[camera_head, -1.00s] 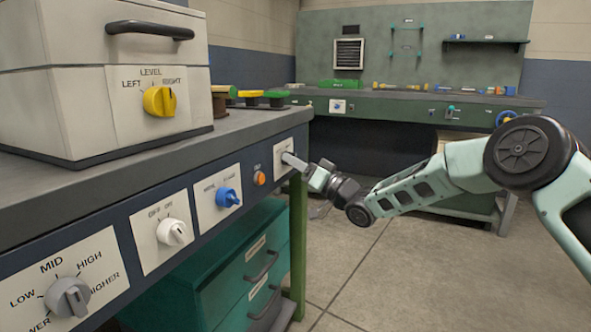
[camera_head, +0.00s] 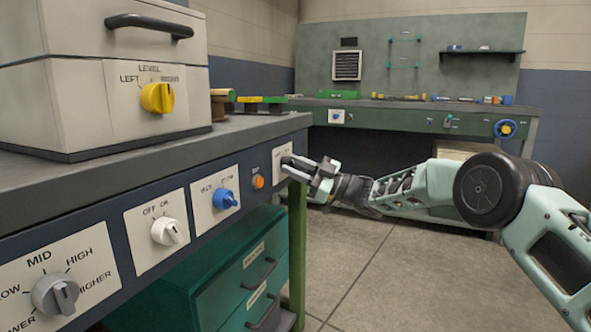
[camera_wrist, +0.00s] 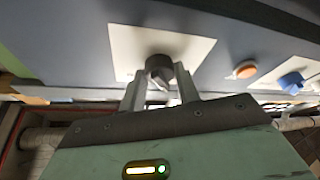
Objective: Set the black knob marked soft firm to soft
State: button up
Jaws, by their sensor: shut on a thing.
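The black knob (camera_wrist: 158,68) sits on a white plate (camera_wrist: 198,47) in the wrist view, with my gripper (camera_wrist: 159,84) shut on it, one finger on each side. The knob's markings cannot be read there. In the head view the plate (camera_head: 276,166) is at the right end of the bench's front panel. My gripper (camera_head: 296,168) reaches it from the right and hides the knob, so its setting cannot be told.
An orange button (camera_head: 257,182) and a blue knob (camera_head: 225,198) are left of the plate. A white off/on knob (camera_head: 169,231) and a grey knob (camera_head: 56,294) follow nearer. Green drawers (camera_head: 240,277) stand below. The floor (camera_head: 345,270) is clear to the right.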

jog(key=shift+n+g, duration=0.4)
jog(key=shift+n, duration=0.8)
jog(key=o, duration=1)
jog(key=shift+d, duration=0.1)
jog(key=p+v, duration=0.4)
jog(key=v, duration=1.3)
jog(key=shift+w+d, duration=0.1)
jog(key=shift+d, duration=0.1)
